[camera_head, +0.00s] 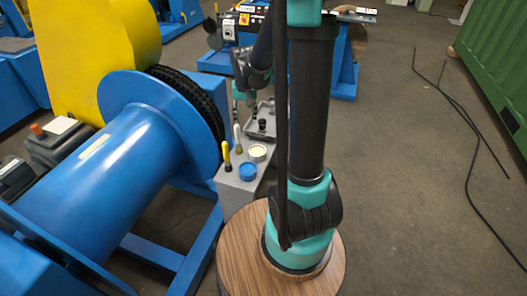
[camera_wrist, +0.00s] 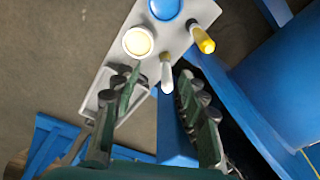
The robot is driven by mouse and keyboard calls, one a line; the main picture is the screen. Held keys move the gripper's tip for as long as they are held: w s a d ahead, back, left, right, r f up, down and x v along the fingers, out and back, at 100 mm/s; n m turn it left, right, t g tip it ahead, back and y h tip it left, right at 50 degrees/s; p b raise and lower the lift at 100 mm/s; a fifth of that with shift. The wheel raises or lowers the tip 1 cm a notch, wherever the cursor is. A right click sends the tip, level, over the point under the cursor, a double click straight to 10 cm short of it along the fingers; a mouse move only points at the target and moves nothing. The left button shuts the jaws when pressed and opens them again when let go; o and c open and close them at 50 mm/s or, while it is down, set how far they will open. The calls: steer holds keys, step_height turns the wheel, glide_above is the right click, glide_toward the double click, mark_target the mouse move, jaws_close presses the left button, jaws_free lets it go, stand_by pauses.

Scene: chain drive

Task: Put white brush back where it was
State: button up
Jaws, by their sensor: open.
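The white brush (camera_head: 237,137) stands upright on a narrow grey stand (camera_head: 233,187), bristle end down as far as I can tell. In the wrist view the white brush (camera_wrist: 166,76) points up towards the camera. My gripper (camera_wrist: 158,80) is open, with one finger on each side of the brush in that picture. I see no contact, and cannot tell whether the fingertips are level with the handle. In the head view my gripper (camera_head: 243,99) is above and behind the brush, partly hidden by my arm.
A yellow brush (camera_head: 227,156) stands beside the white one. A blue can (camera_head: 248,172) and a cream-topped can (camera_head: 257,152) stand close by. A grey tray (camera_head: 270,108) is behind. A big blue spool (camera_head: 115,180) borders the stand on the left.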

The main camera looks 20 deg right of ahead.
steer(key=s+d+f+n+t, duration=0.1)
steer(key=s+d+n+t, duration=0.1)
steer(key=s, duration=1.8)
steer(key=shift+f+t, duration=0.3)
steer(key=shift+f, duration=0.05)
steer(key=shift+w+d, duration=0.1)
